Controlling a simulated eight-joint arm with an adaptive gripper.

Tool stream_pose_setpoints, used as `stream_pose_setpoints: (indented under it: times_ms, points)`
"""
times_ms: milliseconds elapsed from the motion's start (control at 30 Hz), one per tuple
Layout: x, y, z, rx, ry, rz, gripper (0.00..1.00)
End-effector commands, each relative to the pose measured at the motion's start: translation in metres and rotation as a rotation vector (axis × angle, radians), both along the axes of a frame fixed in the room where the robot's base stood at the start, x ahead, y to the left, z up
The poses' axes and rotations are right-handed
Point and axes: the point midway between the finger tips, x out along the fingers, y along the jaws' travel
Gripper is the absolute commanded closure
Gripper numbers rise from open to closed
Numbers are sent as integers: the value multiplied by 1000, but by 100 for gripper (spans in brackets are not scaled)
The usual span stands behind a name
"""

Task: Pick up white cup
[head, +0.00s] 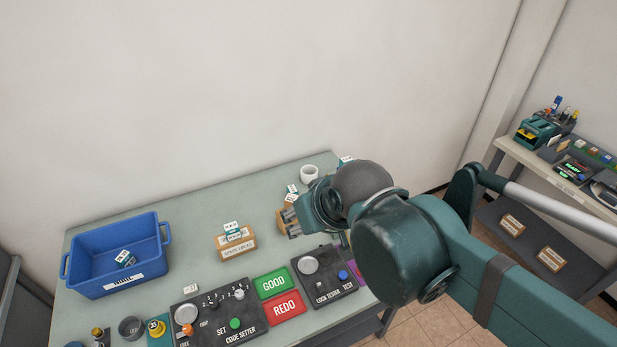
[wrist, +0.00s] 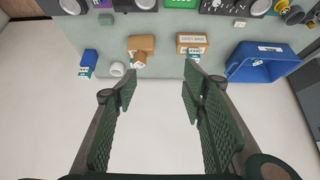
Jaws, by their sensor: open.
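The white cup (head: 309,173) stands upright near the back edge of the table, left of my arm in the head view. It also shows in the wrist view (wrist: 117,69), just beyond the tip of the left finger. My gripper (wrist: 160,84) is open, with nothing between its two green ridged fingers. In the head view my gripper (head: 290,221) is over the table, nearer the front than the cup, and my wrist hides part of it. The cup is apart from the fingers, though its exact distance is hard to tell.
A cardboard box (wrist: 141,45) lies near the cup, with small white-and-teal blocks around it. A box labelled spare locks (head: 236,244) and a blue bin (head: 117,262) stand further left. Control panels (head: 218,313) line the front. A wall rises behind the table.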

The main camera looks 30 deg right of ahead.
Motion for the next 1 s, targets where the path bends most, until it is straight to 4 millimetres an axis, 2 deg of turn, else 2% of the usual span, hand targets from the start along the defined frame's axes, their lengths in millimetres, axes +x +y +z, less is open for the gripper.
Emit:
stream_pose_setpoints:
  times_ms: [100,300,767,1000]
  points:
    - [0,0,0,0,0,0,58]
    - [0,0,0,0,0,0,35]
    - [3,-1,2,6,4,-10,35]
    - [23,-5,12,33,24,-59,35]
